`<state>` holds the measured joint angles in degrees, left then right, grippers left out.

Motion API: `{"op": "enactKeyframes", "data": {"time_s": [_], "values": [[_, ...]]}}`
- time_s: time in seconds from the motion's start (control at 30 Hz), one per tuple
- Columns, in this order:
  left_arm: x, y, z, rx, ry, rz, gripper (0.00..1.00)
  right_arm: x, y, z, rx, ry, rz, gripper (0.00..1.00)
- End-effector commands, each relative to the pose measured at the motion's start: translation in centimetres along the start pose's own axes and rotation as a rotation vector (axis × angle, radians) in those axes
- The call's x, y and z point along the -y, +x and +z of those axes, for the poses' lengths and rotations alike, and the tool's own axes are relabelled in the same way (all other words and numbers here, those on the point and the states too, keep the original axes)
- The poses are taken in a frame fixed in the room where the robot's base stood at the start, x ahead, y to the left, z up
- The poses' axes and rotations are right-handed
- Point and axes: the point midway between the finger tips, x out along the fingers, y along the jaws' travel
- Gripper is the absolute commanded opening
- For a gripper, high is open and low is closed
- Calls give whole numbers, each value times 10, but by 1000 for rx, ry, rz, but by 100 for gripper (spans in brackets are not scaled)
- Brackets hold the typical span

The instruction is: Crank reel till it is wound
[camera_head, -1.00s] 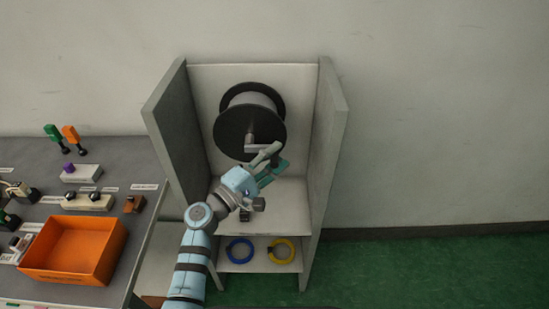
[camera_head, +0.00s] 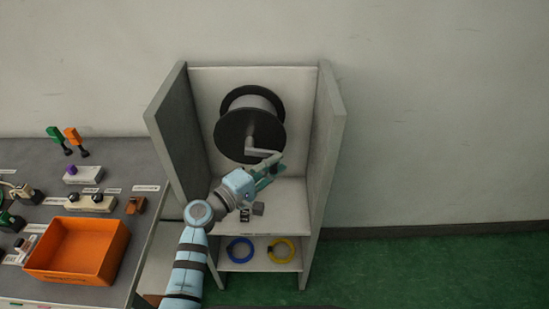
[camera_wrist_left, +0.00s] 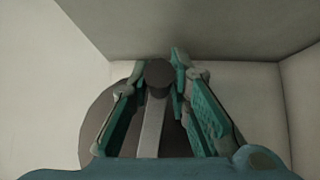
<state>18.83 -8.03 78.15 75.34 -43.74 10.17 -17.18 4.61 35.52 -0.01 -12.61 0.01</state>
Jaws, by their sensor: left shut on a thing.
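A black reel (camera_head: 231,135) with a grey drum is mounted high inside a grey open-fronted stand. A light grey crank arm (camera_head: 262,152) runs from its hub toward the lower right. My left gripper (camera_head: 270,168) is at the outer end of the crank, in front of the reel's lower right. In the left wrist view, the dark round end of the crank handle (camera_wrist_left: 159,72) sits between the teal fingers, which are shut on it. The crank arm also shows there (camera_wrist_left: 152,128), with the reel's disc behind. The fingers partly hide the handle in the head view. My right gripper is out of view.
The stand's side walls (camera_head: 331,140) rise close on both sides of the reel. A lower shelf holds a blue ring (camera_head: 240,250) and a yellow ring (camera_head: 283,251). On the left, a grey table carries an orange bin (camera_head: 80,250) and several small fixtures. Green floor lies right.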

Motion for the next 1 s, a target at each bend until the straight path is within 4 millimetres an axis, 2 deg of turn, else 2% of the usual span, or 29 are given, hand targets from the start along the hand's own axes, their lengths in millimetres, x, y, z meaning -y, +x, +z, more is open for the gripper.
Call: {"op": "enactKeyframes", "data": {"time_s": [0.1,0.5,1.0], "values": [[2,-1,-1,0,60,-64,0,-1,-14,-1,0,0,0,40],[18,-6,-6,1,246,-250,0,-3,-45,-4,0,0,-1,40],[26,-8,-8,1,305,-307,0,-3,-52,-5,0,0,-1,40]]}}
